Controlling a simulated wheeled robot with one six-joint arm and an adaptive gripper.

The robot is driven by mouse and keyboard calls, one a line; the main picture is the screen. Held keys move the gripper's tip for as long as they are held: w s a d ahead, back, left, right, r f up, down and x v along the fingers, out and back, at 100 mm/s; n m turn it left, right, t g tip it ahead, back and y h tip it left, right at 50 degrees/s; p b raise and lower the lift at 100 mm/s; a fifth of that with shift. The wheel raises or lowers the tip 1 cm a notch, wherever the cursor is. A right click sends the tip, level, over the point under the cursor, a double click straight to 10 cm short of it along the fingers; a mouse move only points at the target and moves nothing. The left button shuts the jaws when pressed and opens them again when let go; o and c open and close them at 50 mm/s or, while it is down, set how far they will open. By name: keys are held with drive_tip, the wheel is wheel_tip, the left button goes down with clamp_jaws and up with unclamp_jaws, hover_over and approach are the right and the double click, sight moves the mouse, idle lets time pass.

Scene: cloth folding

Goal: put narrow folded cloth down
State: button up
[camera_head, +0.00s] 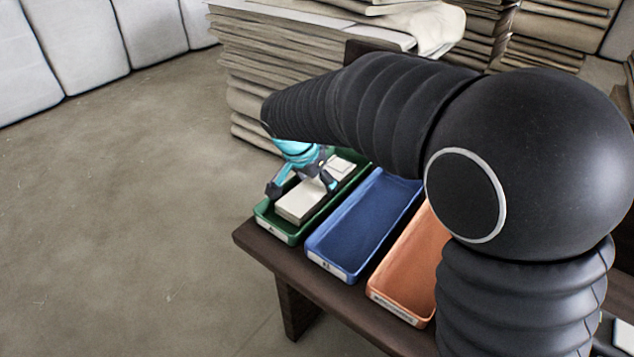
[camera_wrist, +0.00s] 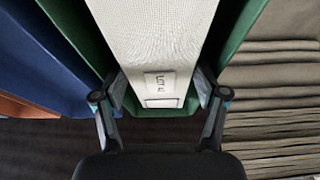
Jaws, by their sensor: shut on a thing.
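A narrow folded cloth (camera_head: 302,202), off-white, is in or just over the near part of the green tray (camera_head: 292,238). My gripper (camera_head: 303,187) is shut on it, with one finger on each side. In the wrist view the cloth (camera_wrist: 155,35) runs up between the two fingers of my gripper (camera_wrist: 160,95) and carries a small printed label. The green tray (camera_wrist: 185,108) shows around it. I cannot tell whether the cloth touches the tray's floor. Another pale folded piece (camera_head: 341,167) lies farther back in the same tray.
A blue tray (camera_head: 350,235) and an orange tray (camera_head: 405,270) stand empty in their visible parts, right of the green one, on a dark wooden bench (camera_head: 262,250). Tall stacks of folded cloth (camera_head: 270,50) rise behind. Open floor (camera_head: 130,220) lies to the left.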

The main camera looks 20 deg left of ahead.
drive_tip(key=shift+f, duration=0.2)
drive_tip(key=o, duration=1.1)
drive_tip(key=shift+c, duration=0.2)
drive_tip(key=shift+r, duration=0.1)
drive_tip(key=shift+r, duration=0.2)
drive_tip(key=p+v, duration=0.1)
drive_tip(key=v, duration=1)
drive_tip(key=shift+s+r+p, duration=0.2)
drive_tip(key=shift+r+p, duration=0.15)
drive_tip(key=shift+r, duration=0.05)
drive_tip(key=shift+d, duration=0.1)
